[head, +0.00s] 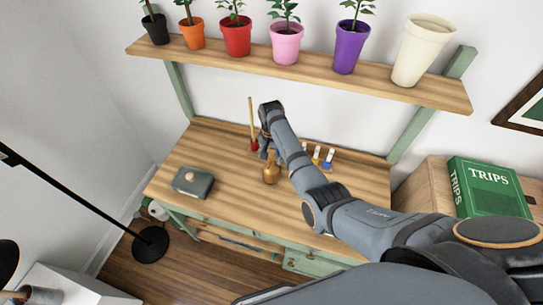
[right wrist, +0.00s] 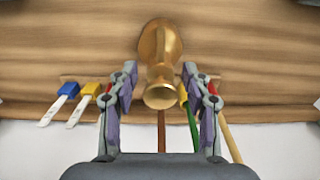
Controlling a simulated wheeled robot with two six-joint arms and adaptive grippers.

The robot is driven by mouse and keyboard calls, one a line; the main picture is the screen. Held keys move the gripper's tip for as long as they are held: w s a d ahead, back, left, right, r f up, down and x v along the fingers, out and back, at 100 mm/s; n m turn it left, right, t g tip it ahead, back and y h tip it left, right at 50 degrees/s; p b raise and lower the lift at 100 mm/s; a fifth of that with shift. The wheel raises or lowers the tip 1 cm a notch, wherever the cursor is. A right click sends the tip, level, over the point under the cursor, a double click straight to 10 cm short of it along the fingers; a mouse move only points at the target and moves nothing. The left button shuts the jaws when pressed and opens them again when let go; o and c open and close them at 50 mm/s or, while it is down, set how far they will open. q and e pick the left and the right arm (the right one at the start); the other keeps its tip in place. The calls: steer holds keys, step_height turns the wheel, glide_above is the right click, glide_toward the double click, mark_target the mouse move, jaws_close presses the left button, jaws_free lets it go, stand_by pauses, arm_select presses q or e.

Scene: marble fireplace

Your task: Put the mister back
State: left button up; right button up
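The mister is most likely the brass vessel (head: 271,174) standing on the wooden desk (head: 230,220), left of my right forearm. It also shows in the right wrist view (right wrist: 160,45), with its round body away from me and its narrow end towards me. My right gripper (head: 267,150) is just behind it in the head view. In the right wrist view its two fingers (right wrist: 160,78) are spread apart, one on each side of the brass narrow end, with gaps visible. My left gripper is not in view.
Colour-tipped tools (head: 317,155) and a wooden stick (head: 251,125) are at the desk's back. A grey-green box (head: 193,182) lies left. A shelf (head: 220,58) above holds several potted plants and a cream pot (head: 422,50). A green book (head: 490,188) is right; a black lamp (head: 85,203) left.

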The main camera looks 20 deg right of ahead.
steer(key=shift+r, duration=0.1)
steer(key=shift+r, duration=0.2)
step_height(320, 180, up, 12)
steer(key=b, duration=0.1)
steer(key=shift+b, duration=0.3)
steer(key=shift+a, duration=0.1)
steer(key=shift+s+f, duration=0.1)
